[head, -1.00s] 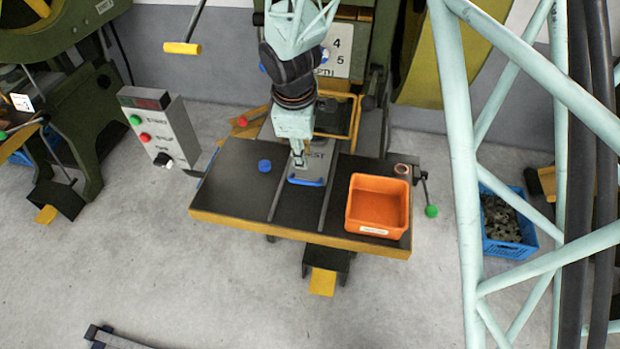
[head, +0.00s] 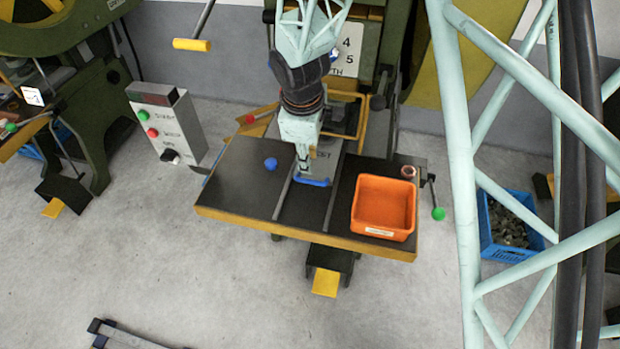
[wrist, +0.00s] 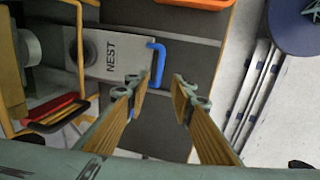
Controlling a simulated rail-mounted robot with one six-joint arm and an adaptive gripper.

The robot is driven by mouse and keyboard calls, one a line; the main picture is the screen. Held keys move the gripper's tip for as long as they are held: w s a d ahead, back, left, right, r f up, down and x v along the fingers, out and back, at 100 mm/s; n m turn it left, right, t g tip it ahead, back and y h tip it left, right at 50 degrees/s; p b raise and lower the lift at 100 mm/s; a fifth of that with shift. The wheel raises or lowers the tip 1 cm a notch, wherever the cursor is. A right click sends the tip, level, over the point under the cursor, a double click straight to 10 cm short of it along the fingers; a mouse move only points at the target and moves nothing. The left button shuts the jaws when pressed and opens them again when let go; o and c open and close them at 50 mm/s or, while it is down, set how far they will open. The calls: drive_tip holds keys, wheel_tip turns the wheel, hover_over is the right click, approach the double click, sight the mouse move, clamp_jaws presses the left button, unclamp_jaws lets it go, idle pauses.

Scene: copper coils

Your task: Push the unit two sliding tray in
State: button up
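The sliding tray (wrist: 106,68) is a grey plate marked NEST with a blue handle (wrist: 157,66) at its outer end. In the head view the tray's blue handle (head: 313,182) sits between two rails on the dark press table (head: 243,189). My gripper (head: 303,177) is low over the table at the handle. In the wrist view my gripper (wrist: 160,84) is open, its two ridged fingers apart. The handle's near end lies close to the left fingertip; I cannot tell whether they touch. My arm hides part of the tray in the head view.
An orange bin (head: 384,206) stands on the table's right side, with a copper coil (head: 408,171) behind it. A yellow guard frame (head: 374,115) is behind the tray. A control box (head: 166,130) stands left of the table.

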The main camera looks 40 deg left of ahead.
sight(310, 180)
drive_tip(key=f+b, duration=0.1)
drive_tip(key=f, duration=0.2)
drive_tip(key=w+f, duration=0.1)
drive_tip(key=f, duration=0.3)
drive_tip(key=w+a+f+b, duration=0.1)
drive_tip(key=f, duration=0.3)
drive_tip(key=shift+b, duration=0.3)
drive_tip(key=shift+d, duration=0.1)
clamp_jaws()
